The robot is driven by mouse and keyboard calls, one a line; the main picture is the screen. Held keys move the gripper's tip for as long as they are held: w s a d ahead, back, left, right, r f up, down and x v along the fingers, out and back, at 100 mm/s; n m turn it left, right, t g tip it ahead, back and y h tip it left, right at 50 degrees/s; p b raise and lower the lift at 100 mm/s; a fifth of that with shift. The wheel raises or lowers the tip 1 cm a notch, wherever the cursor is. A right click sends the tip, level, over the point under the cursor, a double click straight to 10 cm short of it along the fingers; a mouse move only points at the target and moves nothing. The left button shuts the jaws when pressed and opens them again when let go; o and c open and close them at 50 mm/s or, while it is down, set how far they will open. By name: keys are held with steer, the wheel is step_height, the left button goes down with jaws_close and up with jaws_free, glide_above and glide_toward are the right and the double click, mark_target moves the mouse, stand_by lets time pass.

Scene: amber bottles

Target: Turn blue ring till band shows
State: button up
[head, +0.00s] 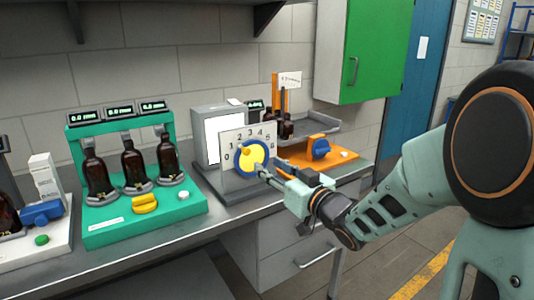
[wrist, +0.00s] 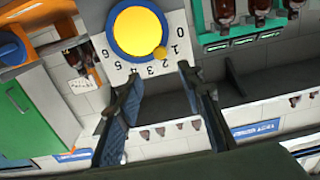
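The blue ring (head: 241,164) surrounds a yellow disc (head: 256,157) on a white numbered dial plate (head: 233,180). The ring also shows at the top of the wrist view (wrist: 112,42), where the picture is upside down. A small yellow-orange knob (wrist: 160,52) on the ring sits near the 1 and 2. Behind the plate stands a grey box with a bright white screen (head: 225,138); I see no band on its visible part. My gripper (head: 263,171) is in front of the ring's lower right. In the wrist view its fingers (wrist: 157,75) are apart, with nothing between them.
A green stand (head: 100,235) with several amber bottles and a yellow knob is left of the dial. An orange station (head: 345,168) with a blue knob (head: 319,148) is close on the right. A green cabinet (head: 375,50) hangs above.

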mark_target(248, 152)
steer(key=x, duration=1)
steer(key=shift+w+a, duration=0.15)
steer(key=shift+a, duration=0.1)
jaws_close()
steer(key=shift+f+b, duration=0.15)
steer(key=shift+b, duration=0.25)
